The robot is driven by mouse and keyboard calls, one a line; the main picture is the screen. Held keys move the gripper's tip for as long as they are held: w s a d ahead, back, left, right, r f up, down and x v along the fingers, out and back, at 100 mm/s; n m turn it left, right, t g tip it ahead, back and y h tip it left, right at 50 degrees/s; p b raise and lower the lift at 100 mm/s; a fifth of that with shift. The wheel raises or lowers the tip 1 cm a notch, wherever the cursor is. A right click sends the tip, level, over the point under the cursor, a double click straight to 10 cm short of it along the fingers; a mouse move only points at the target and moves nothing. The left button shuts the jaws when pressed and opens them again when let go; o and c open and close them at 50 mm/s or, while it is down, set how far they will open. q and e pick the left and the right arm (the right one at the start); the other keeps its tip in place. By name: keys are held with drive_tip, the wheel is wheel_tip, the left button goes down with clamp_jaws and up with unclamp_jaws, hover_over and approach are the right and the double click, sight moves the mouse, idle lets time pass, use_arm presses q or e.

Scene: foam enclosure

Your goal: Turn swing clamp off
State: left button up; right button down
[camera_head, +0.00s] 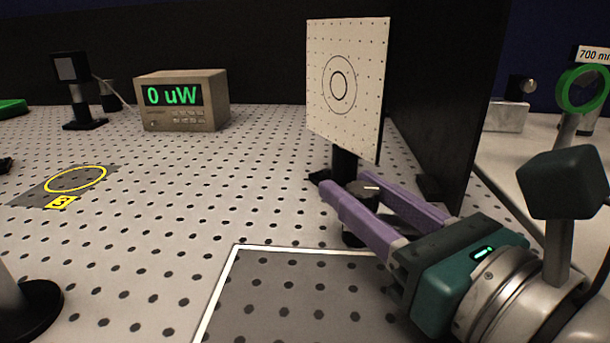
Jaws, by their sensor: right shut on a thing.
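A white target card (347,85) with printed circles and a dot grid stands on a black post and base (343,165). A small dark knob-like part (362,194) with a light pointer mark on top sits just in front of that base and looks like the swing clamp. My right gripper (350,187), teal with purple fingers, comes in from the lower right. Its fingers lie on either side of the dark part and are shut on it. The fingers hide part of it and of the base. My left gripper is not in view.
A power meter (181,99) reads 0 uW at the back. A black sensor stand (78,90) is to its left. A dark foam wall (447,95) rises close to the card. A yellow-ringed pad (45,192) lies left. The middle of the perforated table is clear.

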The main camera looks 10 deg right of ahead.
idle(0.4)
drive_tip(key=c, duration=0.5)
unclamp_jaws()
drive_tip(key=b+v, duration=0.2)
drive_tip(key=v, duration=0.6)
drive_tip(key=shift+s+d+f+b, duration=0.15)
drive_tip(key=shift+b, duration=0.25)
drive_tip(key=shift+b+v, duration=0.3)
drive_tip(key=shift+v, duration=0.5)
drive_tip(key=shift+r, duration=0.25)
